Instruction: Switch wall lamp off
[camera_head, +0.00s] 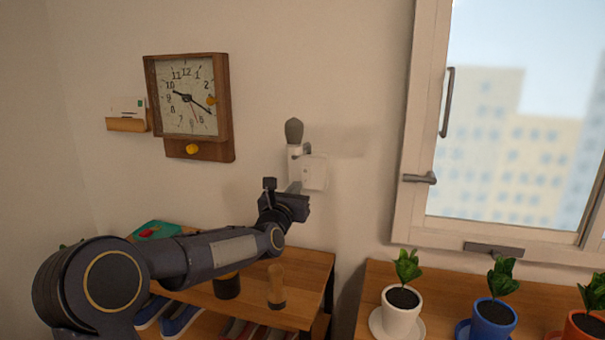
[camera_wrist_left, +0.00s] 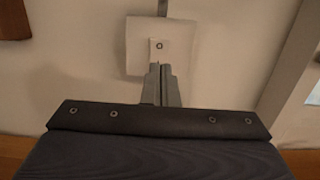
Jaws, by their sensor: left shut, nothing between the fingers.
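My left gripper (camera_head: 295,187) is shut and empty at the plate's lower part. My right gripper is out of view.
A wooden wall clock (camera_head: 188,97) and a small card holder (camera_head: 127,123) hang at the left. A wooden shelf (camera_head: 305,265) is below my arm. A window frame (camera_head: 414,120) and potted plants (camera_head: 402,297) are at the right.

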